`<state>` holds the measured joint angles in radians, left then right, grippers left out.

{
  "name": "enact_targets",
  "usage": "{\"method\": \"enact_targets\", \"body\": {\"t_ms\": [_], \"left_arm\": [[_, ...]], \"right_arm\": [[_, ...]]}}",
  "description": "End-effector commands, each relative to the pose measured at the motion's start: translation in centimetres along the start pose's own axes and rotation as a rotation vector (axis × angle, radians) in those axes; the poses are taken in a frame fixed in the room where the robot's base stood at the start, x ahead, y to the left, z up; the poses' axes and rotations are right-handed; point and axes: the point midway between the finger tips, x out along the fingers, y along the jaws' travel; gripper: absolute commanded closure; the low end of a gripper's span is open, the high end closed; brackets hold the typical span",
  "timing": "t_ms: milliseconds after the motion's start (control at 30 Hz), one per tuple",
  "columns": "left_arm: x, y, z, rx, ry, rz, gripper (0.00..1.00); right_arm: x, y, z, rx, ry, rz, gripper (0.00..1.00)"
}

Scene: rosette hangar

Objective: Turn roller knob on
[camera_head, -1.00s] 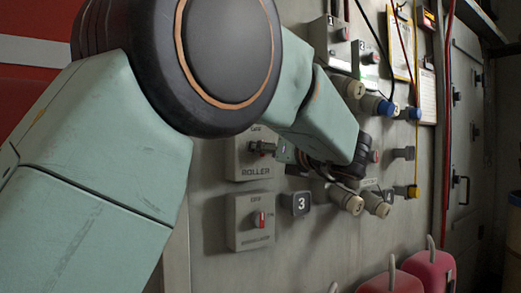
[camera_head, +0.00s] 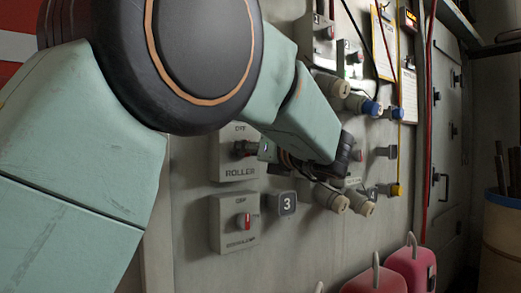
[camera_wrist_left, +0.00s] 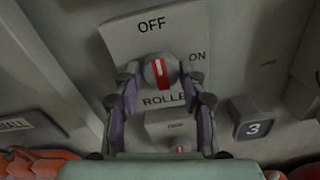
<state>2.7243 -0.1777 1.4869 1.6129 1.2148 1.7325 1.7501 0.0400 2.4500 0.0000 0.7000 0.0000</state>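The roller knob (camera_wrist_left: 160,72) is round and grey with a red and white pointer, on a pale box (camera_wrist_left: 118,38) marked OFF above, ON at right and ROLLER below. Its pointer stands nearly upright, in line with OFF. My left gripper (camera_wrist_left: 162,80) is open, with one finger on each side of the knob and small gaps visible; contact cannot be told for sure. In the head view the gripper (camera_head: 252,150) is at the ROLLER box (camera_head: 230,172), and its fingers largely hide the knob. My right gripper is not in view.
Several plugs, such as a blue-ringed one (camera_head: 371,107), stick out at right. Pink containers (camera_head: 412,268) stand at lower right.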

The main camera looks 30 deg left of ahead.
Motion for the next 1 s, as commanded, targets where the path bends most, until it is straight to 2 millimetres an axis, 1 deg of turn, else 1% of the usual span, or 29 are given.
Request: {"method": "enact_targets", "body": {"t_ms": [33,300,367,667,867,1000], "left_arm": [[0.0,0.0,0.0,0.0,0.0,0.001,0.66],[0.2,0.0,0.0,0.0,0.001,0.001,0.89],[0.2,0.0,-0.1,0.0,0.001,0.001,0.93],[0.3,0.1,0.0,0.044,0.002,0.002,0.93],[0.3,0.1,0.0,0.161,0.002,0.002,0.93],[0.3,0.2,0.1,0.283,0.003,0.002,0.93]], "right_arm": [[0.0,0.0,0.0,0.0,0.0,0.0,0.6],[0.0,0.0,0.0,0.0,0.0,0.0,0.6],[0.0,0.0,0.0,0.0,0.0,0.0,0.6],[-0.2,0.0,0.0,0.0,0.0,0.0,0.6],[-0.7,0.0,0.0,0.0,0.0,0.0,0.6],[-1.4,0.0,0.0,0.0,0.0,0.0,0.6]]}}
